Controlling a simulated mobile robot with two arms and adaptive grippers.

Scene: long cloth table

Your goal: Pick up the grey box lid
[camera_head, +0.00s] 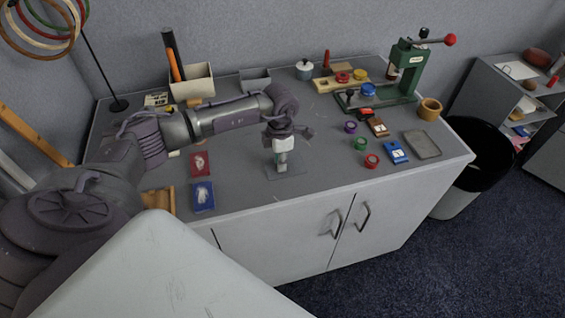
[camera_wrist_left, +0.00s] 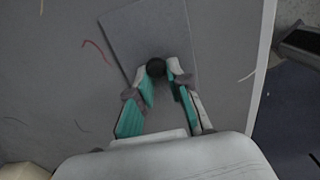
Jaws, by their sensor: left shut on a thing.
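The grey box lid (camera_head: 296,176) is a thin flat square near the front edge of the table, below my left gripper (camera_head: 282,168). In the left wrist view the lid (camera_wrist_left: 134,33) has a small round dark knob (camera_wrist_left: 156,67). My left gripper (camera_wrist_left: 158,74) is shut on this knob, with a teal-padded finger on each side. The lid lies flat on or very close to the table; I cannot tell whether there is a gap. The gripper covers part of the lid. My right gripper is not in view.
An open grey box (camera_head: 255,81) stands at the back. Red (camera_head: 200,164) and blue (camera_head: 203,196) packets lie left of the lid. Coloured rings, small boxes, a grey tray (camera_head: 422,144) and a green press (camera_head: 405,75) stand to the right. The tabletop right beside the lid is clear.

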